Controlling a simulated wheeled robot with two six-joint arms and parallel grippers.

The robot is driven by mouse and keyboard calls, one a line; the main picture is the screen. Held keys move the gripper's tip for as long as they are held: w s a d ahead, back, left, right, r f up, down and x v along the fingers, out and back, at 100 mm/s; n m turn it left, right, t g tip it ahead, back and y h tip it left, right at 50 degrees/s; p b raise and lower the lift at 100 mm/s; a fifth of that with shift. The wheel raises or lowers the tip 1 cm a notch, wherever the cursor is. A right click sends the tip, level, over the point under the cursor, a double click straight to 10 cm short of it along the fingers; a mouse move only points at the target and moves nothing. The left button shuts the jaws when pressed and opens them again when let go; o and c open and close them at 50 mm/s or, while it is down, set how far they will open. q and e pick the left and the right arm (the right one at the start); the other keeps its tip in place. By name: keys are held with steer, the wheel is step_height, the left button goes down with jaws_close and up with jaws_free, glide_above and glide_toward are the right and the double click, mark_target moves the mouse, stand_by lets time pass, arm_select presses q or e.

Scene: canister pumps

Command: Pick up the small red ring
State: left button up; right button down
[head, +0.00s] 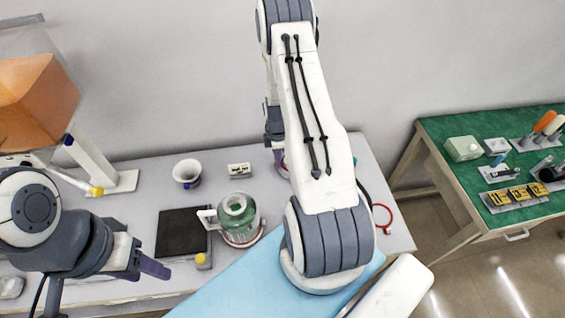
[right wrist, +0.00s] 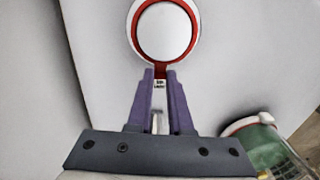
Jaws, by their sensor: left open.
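A thin red ring (head: 382,206) lies on the grey table just right of my right arm in the head view. A red band (right wrist: 133,40) circles a round white surface just beyond my right gripper (right wrist: 160,72) in the right wrist view. The purple fingertips are close together at its near edge, with a small labelled white part between them. I cannot tell whether they grip it. In the head view my arm hides most of that spot; a reddish edge (head: 282,168) shows there. My left gripper (head: 150,270) is open and empty at the left, above the table's front.
A green canister (head: 238,210) stands on the table with a reddish rim at its base; it also shows in the right wrist view (right wrist: 266,150). Near it are a black pad (head: 181,233), a white cup (head: 187,173) and a blue mat (head: 235,290). A green-topped bench (head: 460,190) stands right.

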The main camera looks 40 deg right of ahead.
stand_by(0.3)
steer(key=shift+w+r, duration=0.1)
steer(key=shift+r, duration=0.4)
steer(key=r, duration=0.1)
steer(key=r+b, duration=0.1)
steer(key=r, duration=0.1)
steer(key=shift+s+d+r+b, duration=0.2)
steer(key=shift+s+b, duration=0.05)
steer(key=shift+b, duration=0.15)
steer(key=s+d+r+b, duration=0.2)
steer(key=s+d+r, duration=0.3)
steer(key=s, duration=0.4)
steer(key=shift+s+d+r, duration=0.35)
steer(key=shift+r, duration=0.5)
